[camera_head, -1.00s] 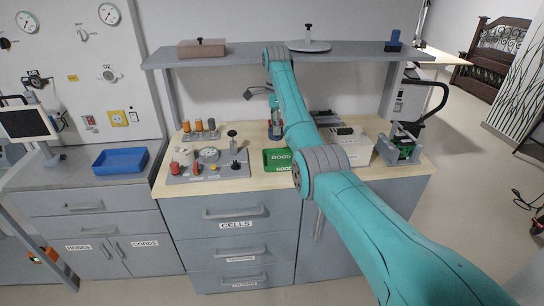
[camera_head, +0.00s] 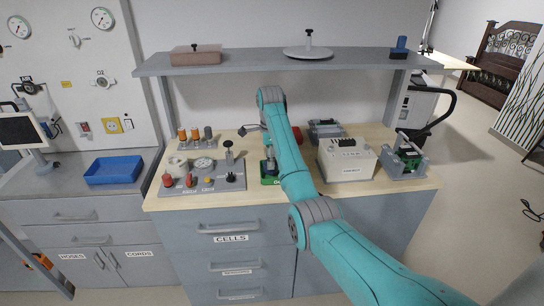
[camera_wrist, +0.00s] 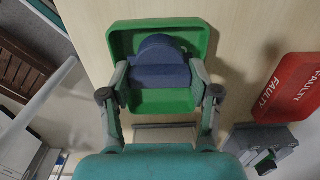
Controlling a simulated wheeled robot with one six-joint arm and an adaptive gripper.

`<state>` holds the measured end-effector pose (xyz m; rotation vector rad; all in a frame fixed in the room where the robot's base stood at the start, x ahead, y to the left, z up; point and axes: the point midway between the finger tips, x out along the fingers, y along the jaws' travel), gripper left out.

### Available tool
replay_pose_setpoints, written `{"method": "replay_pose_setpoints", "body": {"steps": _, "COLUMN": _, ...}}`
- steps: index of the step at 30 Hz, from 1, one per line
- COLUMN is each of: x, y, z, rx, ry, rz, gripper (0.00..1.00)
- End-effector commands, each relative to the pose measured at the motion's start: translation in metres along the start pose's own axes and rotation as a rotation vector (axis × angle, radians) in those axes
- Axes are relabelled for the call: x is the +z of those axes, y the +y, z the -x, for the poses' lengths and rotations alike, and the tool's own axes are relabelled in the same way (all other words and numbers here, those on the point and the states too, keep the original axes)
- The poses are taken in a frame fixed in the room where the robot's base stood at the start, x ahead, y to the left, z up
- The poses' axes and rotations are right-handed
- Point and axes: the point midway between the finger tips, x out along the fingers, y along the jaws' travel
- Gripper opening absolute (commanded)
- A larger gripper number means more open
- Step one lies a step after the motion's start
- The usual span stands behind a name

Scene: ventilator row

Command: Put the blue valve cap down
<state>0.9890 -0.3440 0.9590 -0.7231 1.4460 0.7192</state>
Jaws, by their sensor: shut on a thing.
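The blue valve cap (camera_wrist: 160,65) sits between the fingers of my gripper (camera_wrist: 160,80) in the wrist view. My gripper is shut on it. The cap is over or inside the green tray (camera_wrist: 122,42), and I cannot tell whether it touches the tray floor. In the head view my gripper (camera_head: 269,166) is at the green tray (camera_head: 268,182) near the bench's front edge. My arm hides part of the tray, and the cap is not clear there.
A red tray marked FAULTY (camera_wrist: 290,88) lies to the right in the wrist view. A grey control panel (camera_head: 210,178) stands left of the green tray, and a white battery box (camera_head: 346,162) stands to the right. A shelf (camera_head: 245,63) spans above the bench.

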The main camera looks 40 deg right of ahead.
Motion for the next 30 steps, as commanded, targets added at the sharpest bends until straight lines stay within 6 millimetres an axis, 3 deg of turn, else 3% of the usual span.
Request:
{"method": "replay_pose_setpoints", "body": {"steps": 25, "x": 0.0, "y": 0.0, "z": -0.012, "rx": 0.0, "ry": 0.0, "rz": -0.001, "gripper": 0.34}}
{"method": "replay_pose_setpoints", "body": {"steps": 26, "x": 0.0, "y": 0.0, "z": -0.012, "rx": 0.0, "ry": 0.0, "rz": -0.001, "gripper": 0.69}}
{"method": "replay_pose_setpoints", "body": {"steps": 28, "x": 0.0, "y": 0.0, "z": -0.012, "rx": 0.0, "ry": 0.0, "rz": -0.001, "gripper": 0.86}}
{"method": "replay_pose_setpoints", "body": {"steps": 30, "x": 0.0, "y": 0.0, "z": -0.012, "rx": 0.0, "ry": 0.0, "rz": -0.001, "gripper": 0.87}}
